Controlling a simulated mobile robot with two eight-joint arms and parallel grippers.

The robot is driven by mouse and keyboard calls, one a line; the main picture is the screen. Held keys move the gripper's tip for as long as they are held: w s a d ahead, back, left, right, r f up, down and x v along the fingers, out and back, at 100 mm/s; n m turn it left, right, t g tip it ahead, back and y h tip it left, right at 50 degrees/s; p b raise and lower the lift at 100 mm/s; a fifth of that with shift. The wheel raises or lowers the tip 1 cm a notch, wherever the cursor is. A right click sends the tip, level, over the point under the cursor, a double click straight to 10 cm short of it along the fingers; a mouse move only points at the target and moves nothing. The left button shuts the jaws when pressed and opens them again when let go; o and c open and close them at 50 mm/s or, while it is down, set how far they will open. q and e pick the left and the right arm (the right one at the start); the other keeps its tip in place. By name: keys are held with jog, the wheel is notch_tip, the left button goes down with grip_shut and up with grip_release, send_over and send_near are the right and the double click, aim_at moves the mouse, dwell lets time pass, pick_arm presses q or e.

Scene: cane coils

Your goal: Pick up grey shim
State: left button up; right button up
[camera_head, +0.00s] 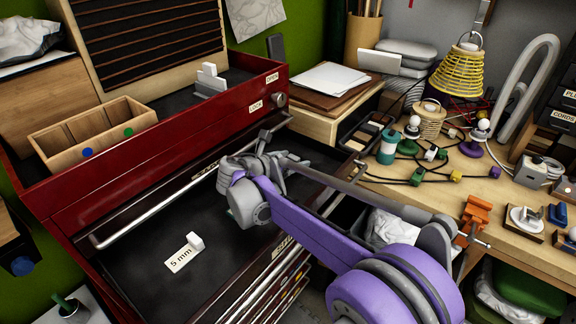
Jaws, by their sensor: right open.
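I cannot clearly pick out a grey shim. A small grey and white block stack (209,80) stands on top of the red tool cabinet (130,158). In the open black drawer, a small pale block (195,241) stands beside a "5 mm" label (182,259). My right gripper (275,166) is open over the far right part of the open drawers, to the upper right of the pale block and apart from it. Its hand and purple arm hide part of the drawers beneath. My left gripper is not in view.
A wooden divided box (92,136) stands on the cabinet top at left. A silver drawer handle (150,219) crosses in front of the cabinet. The workbench (400,180) at right holds bulbs, cords, a yellow cane coil (459,72) and an orange clamp (474,214). Much of the black drawer floor is bare.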

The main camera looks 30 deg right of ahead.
jog(key=shift+w+d+f, duration=0.15)
jog(key=shift+d, duration=0.1)
jog(key=shift+a, duration=0.1)
jog(key=shift+c, duration=1.3)
grip_shut()
